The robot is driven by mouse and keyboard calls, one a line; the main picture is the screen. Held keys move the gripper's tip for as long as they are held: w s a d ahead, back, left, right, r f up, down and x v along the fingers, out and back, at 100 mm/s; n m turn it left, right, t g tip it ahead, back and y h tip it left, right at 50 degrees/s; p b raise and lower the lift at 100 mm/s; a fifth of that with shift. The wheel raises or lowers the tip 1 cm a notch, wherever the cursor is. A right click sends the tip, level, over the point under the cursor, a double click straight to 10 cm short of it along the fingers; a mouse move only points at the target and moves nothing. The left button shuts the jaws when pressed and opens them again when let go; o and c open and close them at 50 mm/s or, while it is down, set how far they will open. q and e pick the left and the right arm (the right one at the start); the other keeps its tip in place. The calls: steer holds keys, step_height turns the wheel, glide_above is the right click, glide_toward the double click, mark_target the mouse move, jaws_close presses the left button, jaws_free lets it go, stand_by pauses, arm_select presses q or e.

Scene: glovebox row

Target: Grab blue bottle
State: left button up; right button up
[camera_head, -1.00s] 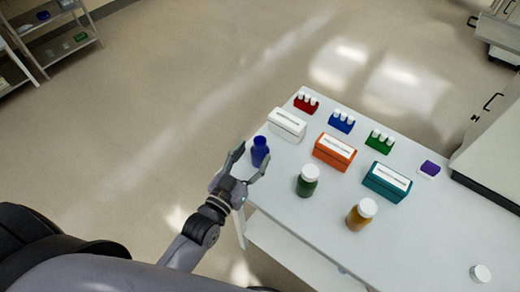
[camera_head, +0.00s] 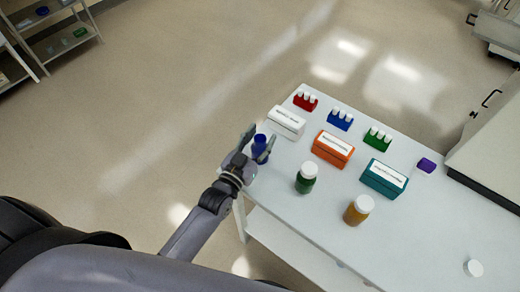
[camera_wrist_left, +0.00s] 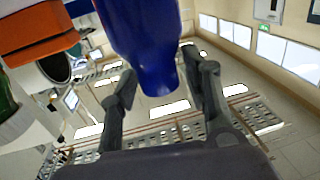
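The blue bottle (camera_head: 260,148) stands upright near the left corner of the white table. My left gripper (camera_head: 261,137) has one finger on each side of it in the head view. In the left wrist view the bottle (camera_wrist_left: 150,45) fills the top middle, between the two fingertips of my left gripper (camera_wrist_left: 160,65). The fingers are spread and look open; floor shows beside the bottle's narrow end. Whether a fingertip touches it I cannot tell. My right gripper is not in view.
On the white table (camera_head: 420,235), a white box (camera_head: 286,123) stands close behind the bottle. To the right are an orange box (camera_head: 333,149), a green bottle (camera_head: 306,179), an amber bottle (camera_head: 357,211) and a teal box (camera_head: 384,179). The table's front right part is mostly clear.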

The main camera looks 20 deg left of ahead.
arm_select(q)
jaws_close()
stand_by(0.3)
steer(key=shift+r, duration=0.15)
stand_by(0.3)
